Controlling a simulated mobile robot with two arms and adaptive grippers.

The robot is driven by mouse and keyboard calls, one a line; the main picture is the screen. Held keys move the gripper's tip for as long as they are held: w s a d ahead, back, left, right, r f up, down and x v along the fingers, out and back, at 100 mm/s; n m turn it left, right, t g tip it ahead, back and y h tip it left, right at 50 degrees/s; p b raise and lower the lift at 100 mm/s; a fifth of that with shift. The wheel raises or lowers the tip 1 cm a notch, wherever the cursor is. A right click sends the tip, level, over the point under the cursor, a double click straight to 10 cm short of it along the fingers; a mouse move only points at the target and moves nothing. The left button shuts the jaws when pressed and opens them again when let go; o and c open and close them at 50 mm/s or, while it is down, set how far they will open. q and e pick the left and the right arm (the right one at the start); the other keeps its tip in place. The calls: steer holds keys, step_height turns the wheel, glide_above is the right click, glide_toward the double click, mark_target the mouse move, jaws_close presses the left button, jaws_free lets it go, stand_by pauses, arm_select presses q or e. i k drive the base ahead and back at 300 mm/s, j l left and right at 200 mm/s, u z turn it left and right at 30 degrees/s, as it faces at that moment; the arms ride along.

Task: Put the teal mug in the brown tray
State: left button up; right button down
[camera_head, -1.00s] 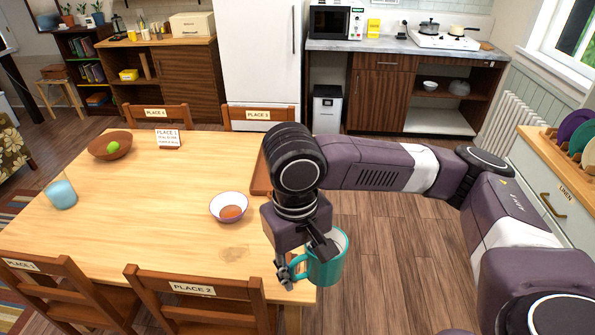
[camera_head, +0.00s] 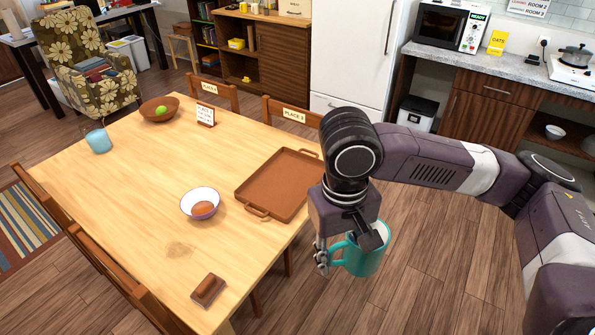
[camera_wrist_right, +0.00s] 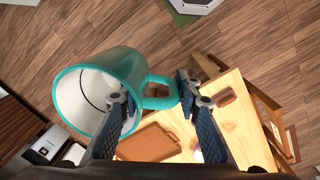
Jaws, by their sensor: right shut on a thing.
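The teal mug (camera_head: 364,254) hangs in my right gripper (camera_head: 326,258), out past the table's right edge and above the floor. In the right wrist view the gripper (camera_wrist_right: 155,97) has its fingers at the handle of the mug (camera_wrist_right: 128,68), whose white inside faces left. The brown tray (camera_head: 262,210) lies flat on the right part of the wooden table, with a handle at each end. It looks empty; its far right corner is close to my arm in the picture. The tray also shows in the right wrist view (camera_wrist_right: 150,143). My left gripper is not in view.
Chairs surround the table.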

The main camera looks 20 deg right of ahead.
mark_target(302, 170)
steer(key=i+l+u, duration=0.1)
steer(key=l, duration=0.25)
steer(key=i+l+u, duration=0.1)
steer(key=i+l, duration=0.3)
steer(key=l, duration=0.35)
steer(key=i+l+u, duration=0.15)
steer(key=l, duration=0.2)
steer(key=i+l+u, duration=0.1)
steer(key=l, duration=0.3)
steer(key=i+l+u, duration=0.15)
steer(key=i+l, duration=0.15)
steer(key=i, duration=0.15)
